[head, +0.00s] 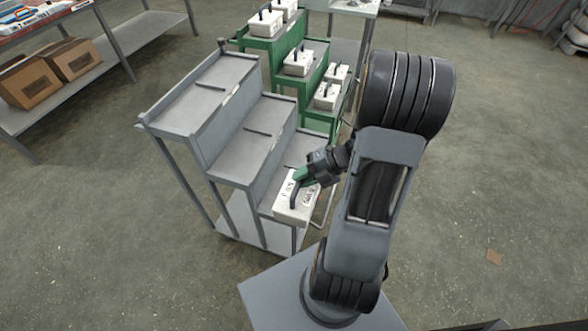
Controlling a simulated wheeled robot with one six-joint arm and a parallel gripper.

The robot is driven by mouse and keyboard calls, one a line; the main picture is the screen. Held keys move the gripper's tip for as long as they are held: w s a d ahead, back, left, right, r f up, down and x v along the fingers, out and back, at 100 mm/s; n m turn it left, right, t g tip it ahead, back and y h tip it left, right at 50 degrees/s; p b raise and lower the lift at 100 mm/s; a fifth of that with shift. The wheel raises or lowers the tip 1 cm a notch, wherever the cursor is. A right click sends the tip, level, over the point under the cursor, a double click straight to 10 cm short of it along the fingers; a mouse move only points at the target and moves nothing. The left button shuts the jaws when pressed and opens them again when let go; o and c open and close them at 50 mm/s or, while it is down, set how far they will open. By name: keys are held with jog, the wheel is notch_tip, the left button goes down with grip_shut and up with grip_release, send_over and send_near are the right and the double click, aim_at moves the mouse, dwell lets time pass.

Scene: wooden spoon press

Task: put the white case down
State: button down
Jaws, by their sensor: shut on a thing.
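The white case (290,208) has a dark handle on top and dark markings. My gripper (298,178) is shut on its handle, with green fingers around it. The case is at the lowest step of the grey stepped rack (235,155), over the step's front part. I cannot tell whether its underside touches the step. My gripper and the case cover part of that step.
The upper two grey steps are bare. Behind stands a green stepped rack (285,45) with several white cases (299,62) on it. A shelf at left holds cardboard boxes (28,82). The floor at right is mostly clear.

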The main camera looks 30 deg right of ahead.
jog(key=w+d+f+b, duration=0.2)
jog(key=w+f+b, duration=0.2)
jog(key=w+f, duration=0.8)
jog(key=shift+w+d+f, duration=0.25)
jog(key=shift+w+d, duration=0.15)
jog(key=shift+f, duration=0.1)
jog(key=c, duration=1.1)
grip_release()
